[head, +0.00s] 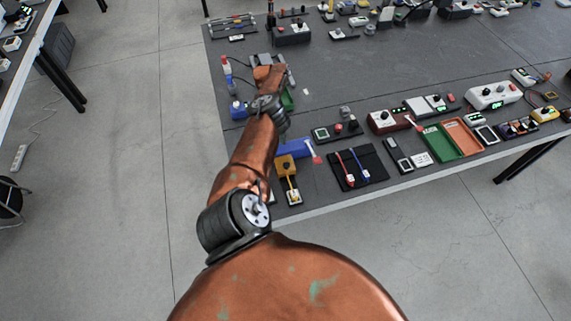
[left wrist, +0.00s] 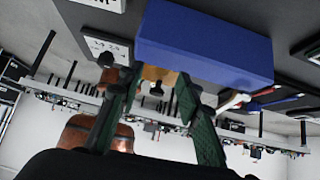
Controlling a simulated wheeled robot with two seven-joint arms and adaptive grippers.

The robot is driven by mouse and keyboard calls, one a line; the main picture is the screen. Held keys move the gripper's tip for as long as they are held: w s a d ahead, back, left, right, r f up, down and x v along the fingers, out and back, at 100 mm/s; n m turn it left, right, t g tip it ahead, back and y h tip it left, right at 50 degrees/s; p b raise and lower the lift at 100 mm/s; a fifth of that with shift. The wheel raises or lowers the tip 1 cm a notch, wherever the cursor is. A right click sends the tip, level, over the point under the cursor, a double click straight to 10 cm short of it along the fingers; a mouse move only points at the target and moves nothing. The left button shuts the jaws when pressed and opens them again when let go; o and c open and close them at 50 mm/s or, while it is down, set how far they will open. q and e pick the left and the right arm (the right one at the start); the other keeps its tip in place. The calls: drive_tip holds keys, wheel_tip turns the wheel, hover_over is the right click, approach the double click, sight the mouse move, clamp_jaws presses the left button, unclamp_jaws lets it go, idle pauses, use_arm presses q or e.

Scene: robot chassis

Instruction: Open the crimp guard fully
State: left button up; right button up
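I cannot tell for sure which part is the crimp guard. A blue block (head: 294,148) lies near the table's front left, with a white lever (head: 313,150) with a red end at its right side. A yellow box (head: 287,168) with a dark knob stands just in front of it. In the left wrist view the blue block (left wrist: 205,42) is large and close, and a white rod (left wrist: 236,102) sticks out beside it. My left gripper (left wrist: 155,80) has its green fingers apart beside the blue block. Yellow shows between the fingertips; contact cannot be told. My right gripper is not in view.
A dark mat (head: 358,168) with red and blue pieces lies to the right. Green (head: 440,143) and orange (head: 463,137) trays stand further right among several small devices. A red-and-white upright (head: 227,72) stands at the left edge. The table's middle is clear.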

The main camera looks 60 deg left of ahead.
use_arm(q)
drive_tip(key=shift+r+p, duration=0.6)
drive_tip(key=shift+r, duration=0.35)
drive_tip(key=shift+w+d+r+p, duration=0.25)
drive_tip(key=shift+w+r+p, duration=0.05)
drive_tip(key=shift+r+p, duration=0.85)
drive_tip(key=shift+r, duration=0.15)
wheel_tip(320, 180, up, 2)
drive_tip(key=p, duration=0.2)
drive_tip(key=shift+p, duration=0.3)
